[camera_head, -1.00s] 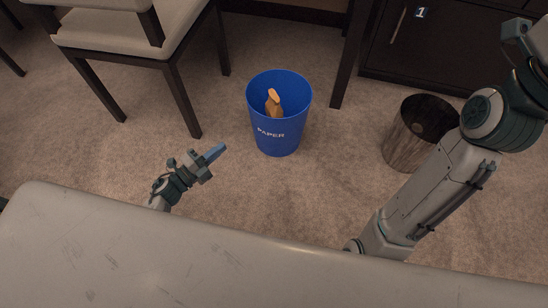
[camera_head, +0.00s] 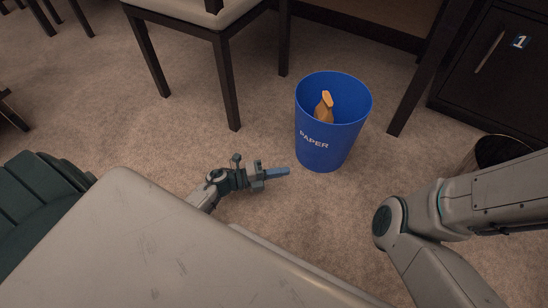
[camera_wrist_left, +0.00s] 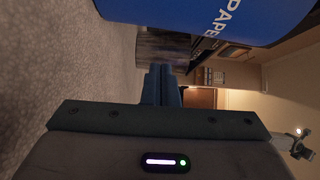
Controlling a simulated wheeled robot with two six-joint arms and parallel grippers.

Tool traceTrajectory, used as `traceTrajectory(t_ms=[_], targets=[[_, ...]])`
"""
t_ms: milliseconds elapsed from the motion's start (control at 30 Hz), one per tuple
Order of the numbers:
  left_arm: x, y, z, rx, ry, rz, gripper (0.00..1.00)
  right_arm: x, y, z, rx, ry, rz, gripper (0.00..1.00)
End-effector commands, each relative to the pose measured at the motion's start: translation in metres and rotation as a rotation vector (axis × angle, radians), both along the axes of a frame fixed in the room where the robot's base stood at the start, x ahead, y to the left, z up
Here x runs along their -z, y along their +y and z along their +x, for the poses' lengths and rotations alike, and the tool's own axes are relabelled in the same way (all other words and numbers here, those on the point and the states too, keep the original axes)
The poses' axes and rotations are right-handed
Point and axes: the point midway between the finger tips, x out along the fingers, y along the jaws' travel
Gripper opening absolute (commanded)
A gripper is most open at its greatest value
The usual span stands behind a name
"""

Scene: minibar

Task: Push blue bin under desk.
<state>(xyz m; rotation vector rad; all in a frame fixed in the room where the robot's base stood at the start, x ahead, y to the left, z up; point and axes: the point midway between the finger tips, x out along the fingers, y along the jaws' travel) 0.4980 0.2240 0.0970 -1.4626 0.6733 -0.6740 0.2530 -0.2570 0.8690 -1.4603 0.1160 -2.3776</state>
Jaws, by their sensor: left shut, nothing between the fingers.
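The blue bin (camera_head: 322,148), marked PAPER, stands upright on the carpet with an orange-brown item (camera_head: 324,108) inside. My left gripper (camera_head: 288,171) is shut and empty, low to the left of the bin, with its fingertips pointing at the bin's lower side. A small gap seems to show between them. In the left wrist view the bin (camera_wrist_left: 240,18) fills the top, beyond the shut fingers (camera_wrist_left: 161,84). The desk (camera_head: 375,35) is behind the bin, with a dark leg on the right. My right gripper is out of view; only its arm shows.
A chair (camera_head: 226,22) with dark legs stands behind and left of the bin. A dark cabinet (camera_head: 500,80) marked 1 is at the right. A second, dark bin (camera_head: 497,151) stands before it, partly hidden by my right arm. Carpet between chair and bin is clear.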

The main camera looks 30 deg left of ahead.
Motion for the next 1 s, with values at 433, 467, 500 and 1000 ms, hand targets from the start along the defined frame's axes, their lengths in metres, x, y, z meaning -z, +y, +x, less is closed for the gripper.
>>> traceTrajectory(t_ms=[433, 467, 500, 1000], targets=[[0.003, -0.042, 0.063, 0.0, -0.003, 0.0, 0.0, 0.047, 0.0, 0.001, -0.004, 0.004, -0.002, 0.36], [0.003, -0.042, 0.065, 0.0, -0.002, -0.001, 0.0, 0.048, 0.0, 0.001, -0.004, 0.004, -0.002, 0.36], [0.003, -0.042, 0.067, 0.0, -0.001, -0.001, 0.0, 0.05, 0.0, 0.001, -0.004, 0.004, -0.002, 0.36], [0.0, -0.042, 0.073, 0.0, 0.001, -0.001, 0.0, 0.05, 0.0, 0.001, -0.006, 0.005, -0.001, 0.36]])
